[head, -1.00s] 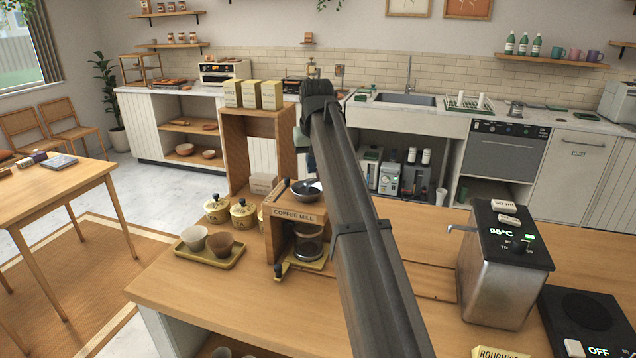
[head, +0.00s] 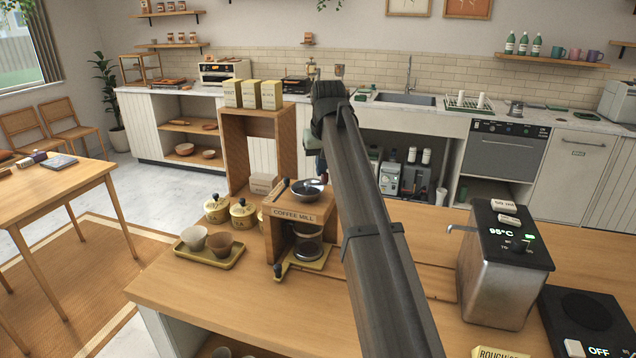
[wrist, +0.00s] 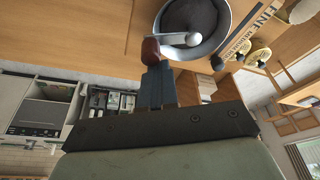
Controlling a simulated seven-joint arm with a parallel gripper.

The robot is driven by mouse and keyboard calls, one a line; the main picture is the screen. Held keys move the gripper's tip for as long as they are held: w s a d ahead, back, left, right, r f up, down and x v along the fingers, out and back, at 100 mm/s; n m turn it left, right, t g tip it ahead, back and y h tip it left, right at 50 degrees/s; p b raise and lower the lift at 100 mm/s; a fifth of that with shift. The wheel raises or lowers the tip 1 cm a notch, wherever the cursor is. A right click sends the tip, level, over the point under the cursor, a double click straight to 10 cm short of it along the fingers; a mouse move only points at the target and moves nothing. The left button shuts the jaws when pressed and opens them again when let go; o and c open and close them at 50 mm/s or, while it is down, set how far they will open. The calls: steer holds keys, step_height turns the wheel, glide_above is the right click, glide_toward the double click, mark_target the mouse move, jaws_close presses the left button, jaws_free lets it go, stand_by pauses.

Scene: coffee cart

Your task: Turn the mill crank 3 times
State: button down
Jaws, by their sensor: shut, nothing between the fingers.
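The coffee mill (head: 296,216) stands upright on the wooden counter, with a dark round hopper (head: 308,189) on top and a glass jar in its lower opening. In the wrist view the hopper (wrist: 205,18) is at the top. The silver crank arm (wrist: 172,39) runs from a pale hub to a red-brown crank knob (wrist: 150,50) beyond the hopper's rim. My gripper (wrist: 154,69) is shut and empty, its fingertips right at the knob. I cannot tell whether they touch it. In the head view my arm hides most of the gripper.
A yellow tray (head: 222,262) with two cups stands left of the mill, with yellow canisters (head: 243,215) behind it. A wooden shelf box (head: 228,150) rises behind them. The metal kettle unit (head: 500,280) and black scale (head: 585,318) are to the right. The counter's front left is clear.

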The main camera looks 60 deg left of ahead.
steer(key=shift+d, duration=0.3)
steer(key=shift+d, duration=0.5)
steer(key=shift+a, duration=0.1)
steer(key=shift+a, duration=0.1)
steer(key=shift+w+a, duration=0.3)
step_height(320, 180, up, 7)
stand_by(1.0)
stand_by(0.4)
